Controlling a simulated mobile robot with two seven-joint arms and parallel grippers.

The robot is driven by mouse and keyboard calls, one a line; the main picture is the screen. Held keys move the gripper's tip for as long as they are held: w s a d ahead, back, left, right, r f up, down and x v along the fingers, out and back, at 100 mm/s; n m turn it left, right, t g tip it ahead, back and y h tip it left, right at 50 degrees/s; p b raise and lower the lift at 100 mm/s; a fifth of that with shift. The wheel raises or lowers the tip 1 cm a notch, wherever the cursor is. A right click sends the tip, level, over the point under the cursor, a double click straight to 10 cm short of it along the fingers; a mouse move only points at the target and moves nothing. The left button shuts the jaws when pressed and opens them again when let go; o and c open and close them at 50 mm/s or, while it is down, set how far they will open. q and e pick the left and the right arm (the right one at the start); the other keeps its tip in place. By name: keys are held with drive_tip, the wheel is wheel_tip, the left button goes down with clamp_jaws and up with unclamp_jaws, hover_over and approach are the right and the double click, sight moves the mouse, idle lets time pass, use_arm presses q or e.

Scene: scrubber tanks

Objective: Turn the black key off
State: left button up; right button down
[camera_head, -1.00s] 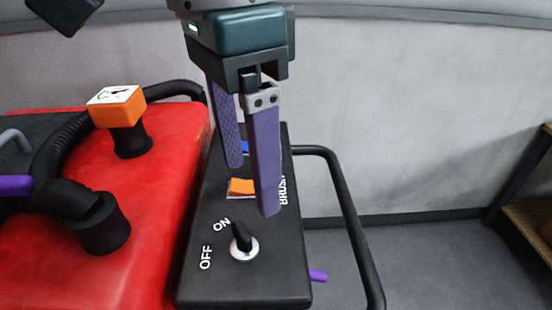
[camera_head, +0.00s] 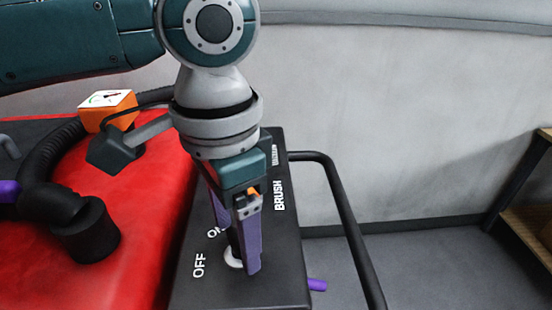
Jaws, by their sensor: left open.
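The black key (camera_head: 235,242) stands in its silver-white round base (camera_head: 232,261) on the dark control panel (camera_head: 281,265). It is largely hidden by my left gripper (camera_head: 238,250). That gripper is open and points down, with its purple fingers on either side of the key; I cannot tell whether they touch it. The OFF label (camera_head: 199,265) is clear. The ON label (camera_head: 214,232) is partly covered. The key's pointing direction is hard to read. My right gripper is out of view.
The red machine body (camera_head: 150,235) lies left of the panel, with a black hose elbow (camera_head: 85,230) and an orange gauge (camera_head: 107,110). A black handle bar (camera_head: 350,220) curves along the right. The orange switch is mostly hidden behind the gripper.

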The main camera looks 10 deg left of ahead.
use_arm(q)
drive_tip(key=shift+c, duration=0.2)
clamp_jaws()
idle(0.4)
